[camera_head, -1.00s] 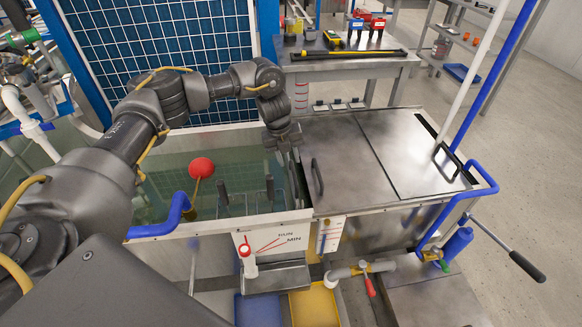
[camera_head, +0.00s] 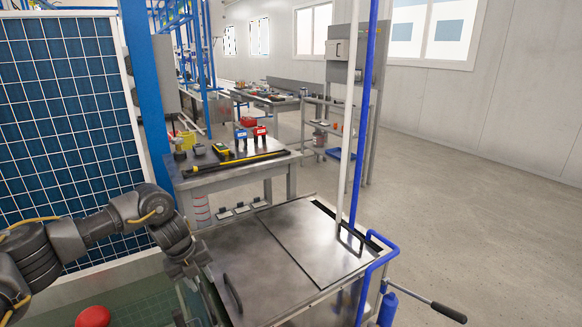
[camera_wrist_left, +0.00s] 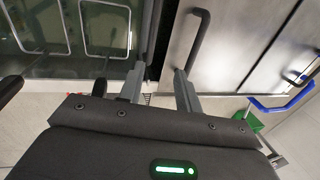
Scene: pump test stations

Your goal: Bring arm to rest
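My left arm comes in from the left in the head view. Its gripper (camera_head: 190,268) hangs over the seam between the water tank (camera_head: 140,303) and the steel lid (camera_head: 260,285). In the left wrist view the two fingers of this gripper (camera_wrist_left: 160,82) stand apart with nothing seen between them. A dark lid handle (camera_wrist_left: 199,38) is just beyond the right finger, and I cannot tell whether they touch. The handle also shows in the head view (camera_head: 233,294). My right arm and gripper are not in view.
A red ball float (camera_head: 93,317) is at the lower left. A blue grid panel (camera_head: 65,110) stands behind my arm. A workbench (camera_head: 235,173) with tools is behind the lid. A blue rail (camera_head: 385,255) edges the lid's right side. Open floor (camera_head: 480,220) lies to the right.

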